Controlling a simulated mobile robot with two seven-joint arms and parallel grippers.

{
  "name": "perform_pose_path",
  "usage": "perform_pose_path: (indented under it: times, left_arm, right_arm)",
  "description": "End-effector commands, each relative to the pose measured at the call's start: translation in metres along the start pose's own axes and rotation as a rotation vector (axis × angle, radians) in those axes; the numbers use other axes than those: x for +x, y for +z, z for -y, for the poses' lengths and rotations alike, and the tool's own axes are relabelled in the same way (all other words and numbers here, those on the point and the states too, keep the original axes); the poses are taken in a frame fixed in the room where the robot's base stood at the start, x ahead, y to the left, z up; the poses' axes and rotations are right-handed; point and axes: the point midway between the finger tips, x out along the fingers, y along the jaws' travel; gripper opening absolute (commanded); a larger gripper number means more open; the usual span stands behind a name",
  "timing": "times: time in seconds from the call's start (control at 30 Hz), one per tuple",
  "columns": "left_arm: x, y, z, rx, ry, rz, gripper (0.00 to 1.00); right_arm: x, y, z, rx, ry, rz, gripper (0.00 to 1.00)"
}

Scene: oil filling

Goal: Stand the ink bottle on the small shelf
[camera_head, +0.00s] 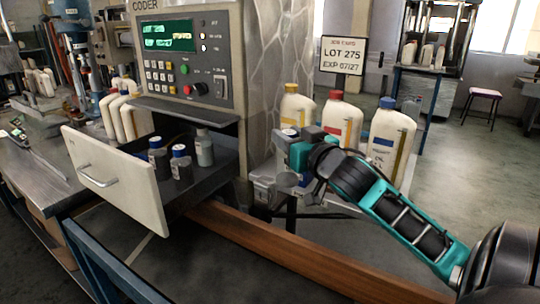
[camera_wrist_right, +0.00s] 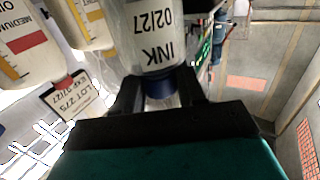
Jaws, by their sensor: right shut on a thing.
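The ink bottle (camera_wrist_right: 157,35) is a white bottle with a dark blue cap and black "INK 02/27" print. My right gripper (camera_wrist_right: 160,92) is shut around its cap end. The print and the jugs behind both appear inverted in this view, so the bottle looks about upright. In the head view my right gripper (camera_head: 290,152) is in front of the large jugs, right of the coder. The ink bottle cannot be made out clearly there. A dark ledge (camera_head: 185,108) runs under the coder panel; I cannot tell whether it is the small shelf. My left gripper is out of view.
An open drawer (camera_head: 103,180) holds several small bottles (camera_head: 181,165). The coder (camera_head: 187,55) stands above it. Large oil jugs with yellow, red and blue caps (camera_head: 393,135) stand behind my right arm, below a lot sign (camera_head: 343,55). A brown beam (camera_head: 290,250) crosses the front.

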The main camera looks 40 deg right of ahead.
Motion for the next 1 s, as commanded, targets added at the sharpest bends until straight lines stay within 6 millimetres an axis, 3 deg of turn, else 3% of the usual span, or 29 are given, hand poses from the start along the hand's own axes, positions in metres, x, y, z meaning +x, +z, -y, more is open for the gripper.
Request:
perform_pose_path:
  times: [0.2, 0.6, 0.93, 1.0]
  left_arm:
    - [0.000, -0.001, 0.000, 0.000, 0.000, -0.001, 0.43]
    - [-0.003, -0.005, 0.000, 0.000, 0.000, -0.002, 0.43]
    - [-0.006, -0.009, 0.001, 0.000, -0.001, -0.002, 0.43]
    - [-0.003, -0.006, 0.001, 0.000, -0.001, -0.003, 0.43]
  right_arm:
    - [0.051, -0.003, -0.014, -0.001, 0.002, -0.004, 0.00]
    - [0.127, -0.002, -0.035, 0.003, 0.003, -0.002, 0.00]
    - [0.173, -0.002, -0.047, 0.002, 0.002, -0.002, 0.00]
    - [0.172, 0.015, -0.046, 0.002, 0.001, 0.004, 0.00]
